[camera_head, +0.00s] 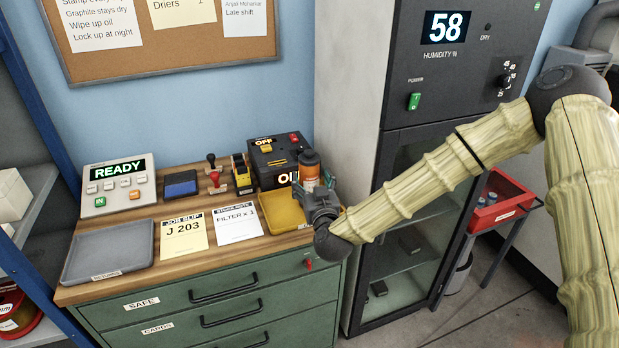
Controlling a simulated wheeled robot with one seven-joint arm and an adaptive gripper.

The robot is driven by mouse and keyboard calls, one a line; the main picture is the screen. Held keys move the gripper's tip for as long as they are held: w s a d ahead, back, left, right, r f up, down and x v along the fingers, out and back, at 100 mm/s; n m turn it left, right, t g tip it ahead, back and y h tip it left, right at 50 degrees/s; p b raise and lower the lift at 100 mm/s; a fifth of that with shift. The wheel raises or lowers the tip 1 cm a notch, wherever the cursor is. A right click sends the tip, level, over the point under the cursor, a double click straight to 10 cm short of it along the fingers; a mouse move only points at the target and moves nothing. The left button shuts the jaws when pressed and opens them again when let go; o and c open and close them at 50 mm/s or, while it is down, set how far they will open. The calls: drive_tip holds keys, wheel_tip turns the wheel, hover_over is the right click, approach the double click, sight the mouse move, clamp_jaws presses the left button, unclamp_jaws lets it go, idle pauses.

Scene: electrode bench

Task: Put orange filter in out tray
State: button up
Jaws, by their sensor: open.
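An orange cylinder (308,172) with a dark cap, which looks like the orange filter, stands upright at the right end of the bench, beside the black box. My gripper (318,192) is right in front of it and hides its lower part. The gripper is open; I cannot tell whether its fingers touch or surround the cylinder. A yellow tray (278,213) lies just left of the gripper, its right side partly hidden. A grey tray (93,262) lies at the bench's left end and is empty.
A job slip (184,237) and a stock note (238,221) lie between the trays. Behind stand a READY panel (118,186), a blue pad (180,184), stamps (214,178) and a black box (280,160) reading OFF. A tall humidity cabinet (440,75) borders the right.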

drive_tip(key=s+d+b, duration=0.1)
drive_tip(key=s, duration=0.7)
drive_tip(key=shift+d+b, duration=0.15)
drive_tip(key=shift+b, duration=0.2)
drive_tip(key=shift+s+f, duration=0.1)
drive_tip(key=shift+s, duration=0.05)
drive_tip(key=s+d+f+g, duration=0.1)
drive_tip(key=s+f+g, duration=0.45)
drive_tip(key=f, duration=0.75)
drive_tip(key=s+d+f+g, duration=0.1)
drive_tip(key=s+f+g, duration=0.2)
drive_tip(key=s+f, duration=0.75)
drive_tip(key=s+d+f+g+h, duration=0.1)
drive_tip(key=s+d+f+g, duration=0.2)
drive_tip(key=s+d+f, duration=0.2)
drive_tip(key=s+d+f+m+g+h, duration=0.1)
drive_tip(key=s+d+f+g, duration=0.2)
drive_tip(key=s, duration=0.8)
drive_tip(key=s+d+f+m+g, duration=0.1)
drive_tip(key=s+d+f+g, duration=0.2)
drive_tip(key=s+d+f, duration=0.4)
drive_tip(key=shift+s+d+f+h, duration=0.2)
drive_tip(key=shift+s+f+h, duration=0.25)
drive_tip(key=shift+s, duration=0.55)
